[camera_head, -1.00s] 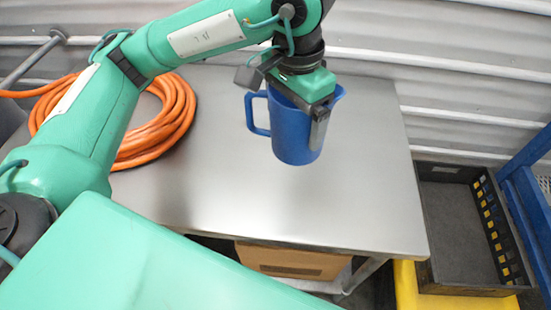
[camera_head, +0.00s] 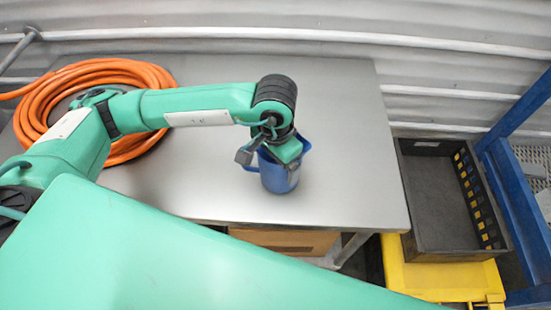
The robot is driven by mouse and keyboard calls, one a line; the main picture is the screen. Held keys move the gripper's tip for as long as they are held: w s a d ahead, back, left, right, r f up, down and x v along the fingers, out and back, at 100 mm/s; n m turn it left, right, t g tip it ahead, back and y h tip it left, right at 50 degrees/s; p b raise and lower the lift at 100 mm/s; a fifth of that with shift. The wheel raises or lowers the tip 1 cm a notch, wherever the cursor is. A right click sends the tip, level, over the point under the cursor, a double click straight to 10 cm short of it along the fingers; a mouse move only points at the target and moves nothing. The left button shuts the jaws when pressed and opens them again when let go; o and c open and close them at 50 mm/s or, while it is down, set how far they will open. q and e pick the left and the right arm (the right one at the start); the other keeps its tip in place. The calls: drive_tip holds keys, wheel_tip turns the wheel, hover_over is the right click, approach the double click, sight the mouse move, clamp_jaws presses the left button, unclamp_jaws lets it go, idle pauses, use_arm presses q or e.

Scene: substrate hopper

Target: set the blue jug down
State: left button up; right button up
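The blue jug (camera_head: 279,179) is upright over the front part of the steel table (camera_head: 345,150). Its handle points left and its spout right. My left gripper (camera_head: 290,160) comes down on the jug's rim from above and is shut on its wall. My wrist and hand hide most of the jug's mouth. The jug's base is at or very close to the tabletop; I cannot tell whether it touches. My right gripper is not in view.
A coil of orange hose (camera_head: 40,100) lies on the table's left. Right of the table, a black crate (camera_head: 440,205) sits on a yellow stand (camera_head: 440,278) beside a blue frame (camera_head: 515,200). A cardboard box (camera_head: 285,240) is under the table. The table's right half is clear.

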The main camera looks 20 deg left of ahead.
use_arm(q)
drive_tip(key=shift+f, duration=0.45)
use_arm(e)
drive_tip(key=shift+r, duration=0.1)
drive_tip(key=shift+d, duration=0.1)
use_arm(q)
drive_tip(key=shift+f+b, duration=0.2)
drive_tip(key=shift+b, duration=0.1)
drive_tip(key=o, duration=1.1)
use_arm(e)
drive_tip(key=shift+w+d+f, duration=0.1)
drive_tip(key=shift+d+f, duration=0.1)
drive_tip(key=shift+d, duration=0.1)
use_arm(q)
drive_tip(key=shift+r, duration=0.1)
